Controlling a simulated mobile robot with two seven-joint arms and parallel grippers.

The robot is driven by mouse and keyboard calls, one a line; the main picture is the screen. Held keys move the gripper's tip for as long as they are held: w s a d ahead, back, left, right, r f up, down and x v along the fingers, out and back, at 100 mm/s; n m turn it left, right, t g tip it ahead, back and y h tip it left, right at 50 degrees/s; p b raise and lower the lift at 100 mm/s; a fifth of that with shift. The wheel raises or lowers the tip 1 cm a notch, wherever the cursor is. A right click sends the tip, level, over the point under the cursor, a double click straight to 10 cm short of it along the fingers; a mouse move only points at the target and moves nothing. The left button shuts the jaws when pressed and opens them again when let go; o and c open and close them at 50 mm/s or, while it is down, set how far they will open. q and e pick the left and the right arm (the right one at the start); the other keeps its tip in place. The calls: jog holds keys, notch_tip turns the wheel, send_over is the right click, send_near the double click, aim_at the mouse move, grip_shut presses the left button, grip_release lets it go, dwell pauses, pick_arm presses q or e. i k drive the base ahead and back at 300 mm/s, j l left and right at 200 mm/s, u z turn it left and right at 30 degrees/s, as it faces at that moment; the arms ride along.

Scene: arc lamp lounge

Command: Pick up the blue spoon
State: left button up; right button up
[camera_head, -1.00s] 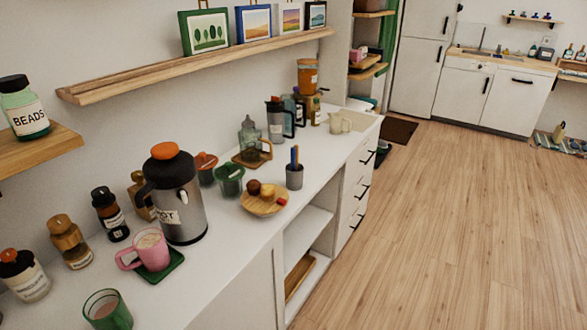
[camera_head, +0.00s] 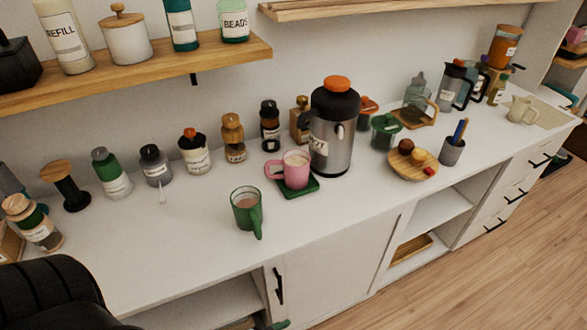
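A blue handle (camera_head: 460,128) stands upright, slightly tilted, in a small grey cup (camera_head: 452,153) at the right part of the white counter, beside a brown one. The cup hides its lower end, so I cannot tell whether it is a spoon. Neither of my grippers is in view.
The white counter (camera_head: 190,250) has free room at its front left. A green mug (camera_head: 246,211), pink mug (camera_head: 295,170), steel flask (camera_head: 331,140) and round wooden plate (camera_head: 412,171) stand on it. A dark rounded shape (camera_head: 55,300) fills the lower left corner.

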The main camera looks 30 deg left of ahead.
aim_at(460, 126)
jog(key=i+z, duration=0.45)
jog(key=i+j+z, duration=0.2)
jog(key=z, duration=0.3)
